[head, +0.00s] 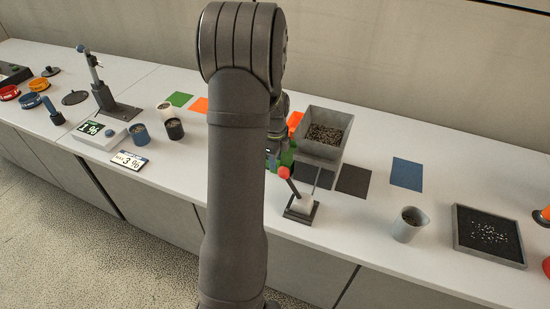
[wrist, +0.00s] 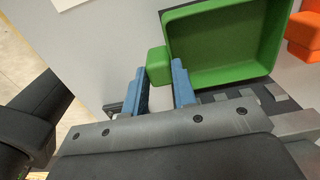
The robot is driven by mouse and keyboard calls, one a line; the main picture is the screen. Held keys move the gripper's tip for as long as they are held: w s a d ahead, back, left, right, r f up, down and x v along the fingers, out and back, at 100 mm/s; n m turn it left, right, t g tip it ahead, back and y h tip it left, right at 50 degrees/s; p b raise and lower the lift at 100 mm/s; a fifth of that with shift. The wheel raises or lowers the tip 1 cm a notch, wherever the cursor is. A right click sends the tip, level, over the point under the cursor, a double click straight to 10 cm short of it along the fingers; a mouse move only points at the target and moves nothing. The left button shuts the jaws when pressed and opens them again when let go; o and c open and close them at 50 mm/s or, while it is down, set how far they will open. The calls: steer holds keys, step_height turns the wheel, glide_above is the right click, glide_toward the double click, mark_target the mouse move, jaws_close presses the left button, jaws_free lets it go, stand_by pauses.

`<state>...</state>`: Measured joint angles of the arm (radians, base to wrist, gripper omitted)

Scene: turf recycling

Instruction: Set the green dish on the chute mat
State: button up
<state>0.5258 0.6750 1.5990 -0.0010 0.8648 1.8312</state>
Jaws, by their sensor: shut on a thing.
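The green dish (wrist: 222,50) is an open, empty rectangular tray with a small green tab on its left side in the wrist view. My gripper (wrist: 160,82) has its blue fingers on either side of that tab and is shut on it. In the head view the green dish (head: 287,157) shows only in part behind my arm, just left of the grey hopper. A dark square mat (head: 354,181) lies bare in front of the hopper's right side; it may be the chute mat, but no label shows.
The grey hopper (head: 333,147) holds dark granules. A lever with a red knob (head: 284,173) stands in front of it. An orange dish (wrist: 305,30) is right of the green one. A blue mat (head: 407,174), a grey cup (head: 408,229) and a grey tray (head: 456,237) are further right.

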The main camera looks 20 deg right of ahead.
steer(key=shift+f, duration=0.25)
steer(key=o, duration=1.4)
step_height(320, 180, up, 17)
steer(key=shift+r, duration=0.2)
step_height(320, 180, down, 17)
steer(key=shift+f, duration=0.2)
steer(key=shift+r, duration=0.1)
stand_by(0.4)
